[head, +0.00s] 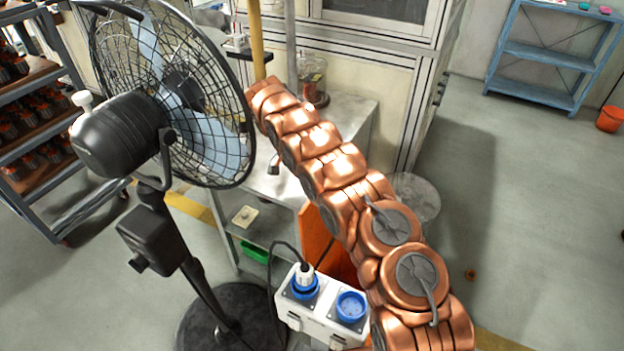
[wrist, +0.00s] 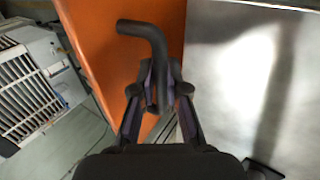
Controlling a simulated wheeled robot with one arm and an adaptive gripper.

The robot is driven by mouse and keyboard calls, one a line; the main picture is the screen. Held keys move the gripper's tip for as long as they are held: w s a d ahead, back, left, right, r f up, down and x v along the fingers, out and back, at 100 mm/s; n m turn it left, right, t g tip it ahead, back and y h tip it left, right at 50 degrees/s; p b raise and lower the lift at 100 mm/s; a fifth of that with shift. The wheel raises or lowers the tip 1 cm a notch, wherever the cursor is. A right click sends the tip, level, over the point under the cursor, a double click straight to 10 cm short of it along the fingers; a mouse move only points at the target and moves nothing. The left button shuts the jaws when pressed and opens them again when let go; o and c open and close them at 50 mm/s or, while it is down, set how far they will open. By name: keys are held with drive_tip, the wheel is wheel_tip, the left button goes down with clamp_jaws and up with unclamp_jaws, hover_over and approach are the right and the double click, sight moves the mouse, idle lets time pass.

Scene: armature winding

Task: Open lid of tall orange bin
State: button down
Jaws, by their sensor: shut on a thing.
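The tall orange bin (head: 318,236) is partly visible in the head view, largely hidden behind my copper-coloured arm. In the wrist view a broad orange surface (wrist: 105,35), apparently the bin, fills the upper middle. A dark bent handle (wrist: 148,32) stands out in front of it. My gripper (wrist: 160,100) is shut on the lower part of this handle, with a finger on each side. I cannot tell where the lid's edge is or whether the lid is raised. My gripper cannot be made out in the head view.
A black standing fan (head: 150,110) is left of my arm. A white socket box (head: 325,305) is at the bottom middle.

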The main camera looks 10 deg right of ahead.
drive_tip(key=shift+w+d+r, duration=0.1)
drive_tip(key=shift+w+r, duration=0.05)
drive_tip(key=shift+r, duration=0.05)
drive_tip(key=c, duration=1.3)
unclamp_jaws()
drive_tip(key=shift+o, duration=0.6)
drive_tip(key=shift+f, duration=0.15)
drive_tip(key=shift+s+d+b, duration=0.15)
drive_tip(key=shift+s+b, duration=0.1)
drive_tip(key=shift+b, duration=0.5)
